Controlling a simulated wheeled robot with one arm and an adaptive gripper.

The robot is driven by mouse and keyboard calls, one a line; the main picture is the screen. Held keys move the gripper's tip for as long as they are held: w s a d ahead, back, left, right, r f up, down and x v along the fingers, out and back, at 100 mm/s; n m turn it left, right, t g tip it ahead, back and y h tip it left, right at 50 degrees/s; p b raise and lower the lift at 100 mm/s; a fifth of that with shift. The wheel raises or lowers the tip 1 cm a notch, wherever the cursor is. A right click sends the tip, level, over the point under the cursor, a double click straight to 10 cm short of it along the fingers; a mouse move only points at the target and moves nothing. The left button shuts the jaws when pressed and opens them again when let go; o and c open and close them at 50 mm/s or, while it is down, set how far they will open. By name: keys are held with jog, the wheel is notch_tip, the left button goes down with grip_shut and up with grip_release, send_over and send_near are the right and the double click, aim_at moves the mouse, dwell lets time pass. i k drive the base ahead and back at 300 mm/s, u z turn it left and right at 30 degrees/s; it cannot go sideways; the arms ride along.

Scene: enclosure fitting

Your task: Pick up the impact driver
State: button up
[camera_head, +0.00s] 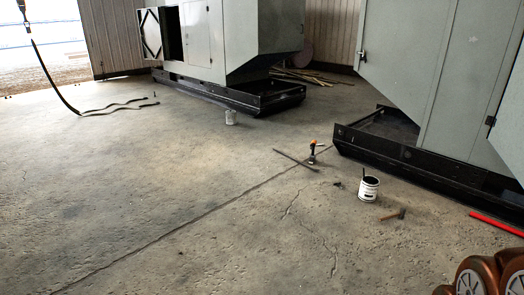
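The impact driver (312,153) looks like a small orange and black tool standing upright on the concrete floor, right of the middle of the head view. It is small in the picture, so its details are unclear. It stands beside the far end of a thin dark bar (290,157); I cannot tell whether they touch.
A white paint can (369,189) and a small hammer-like tool (393,215) lie nearer, to the right. A grey enclosure on a black base (420,158) stands at right, a red bar (497,224) before it. Another can (231,117) stands farther back. The left floor is mostly clear.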

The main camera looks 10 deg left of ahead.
aim_at(313, 143)
jog(key=u, duration=0.3)
jog(key=i, duration=2.2)
jog(key=u, duration=0.2)
jog(key=i, duration=4.55)
jog(key=z, duration=0.25)
jog(key=i, duration=1.15)
jog(key=z, duration=0.15)
